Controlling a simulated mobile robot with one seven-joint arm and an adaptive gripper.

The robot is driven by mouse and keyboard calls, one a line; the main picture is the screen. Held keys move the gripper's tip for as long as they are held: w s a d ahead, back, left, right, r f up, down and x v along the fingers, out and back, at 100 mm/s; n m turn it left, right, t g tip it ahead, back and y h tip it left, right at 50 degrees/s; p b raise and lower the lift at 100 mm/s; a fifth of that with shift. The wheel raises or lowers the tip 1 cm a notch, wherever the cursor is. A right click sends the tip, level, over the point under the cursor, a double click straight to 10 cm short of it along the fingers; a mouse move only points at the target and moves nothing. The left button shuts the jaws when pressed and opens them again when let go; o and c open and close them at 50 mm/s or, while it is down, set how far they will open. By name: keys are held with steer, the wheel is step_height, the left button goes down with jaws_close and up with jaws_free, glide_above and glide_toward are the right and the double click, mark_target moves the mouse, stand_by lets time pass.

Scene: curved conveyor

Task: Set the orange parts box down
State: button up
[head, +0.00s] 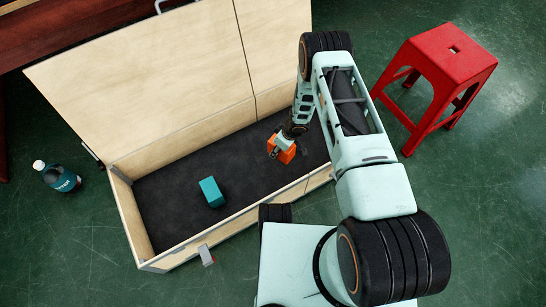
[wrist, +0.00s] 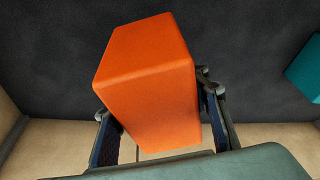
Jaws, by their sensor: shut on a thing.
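The orange parts box (head: 285,153) is a small block in my gripper, over the right part of an open wooden case (head: 122,205) with a dark floor. In the wrist view the orange parts box (wrist: 148,82) fills the middle, tilted, with a finger on each side. My gripper (head: 283,144) is shut on it; the fingers also show in the wrist view (wrist: 160,125). Whether the box touches the case floor cannot be told.
A teal box (head: 212,192) lies on the case floor to the left; its edge shows in the wrist view (wrist: 307,70). The dark floor between is clear. The raised lid (head: 150,80) stands behind. A red stool (head: 440,65) is at right, a bottle (head: 56,177) at left.

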steer(key=shift+w+f+b, duration=0.1)
steer(key=shift+f+b, duration=0.65)
steer(key=shift+f, duration=1.3)
steer(key=shift+f, duration=0.1)
steer(key=shift+f, duration=0.55)
steer(key=o, duration=1.4)
steer(key=p+v, duration=0.4)
steer(key=v, duration=0.7)
steer(key=shift+a+r+p, duration=0.1)
steer(key=shift+r+p, duration=0.3)
steer(key=shift+d+r, duration=0.2)
steer(key=shift+r, duration=0.5)
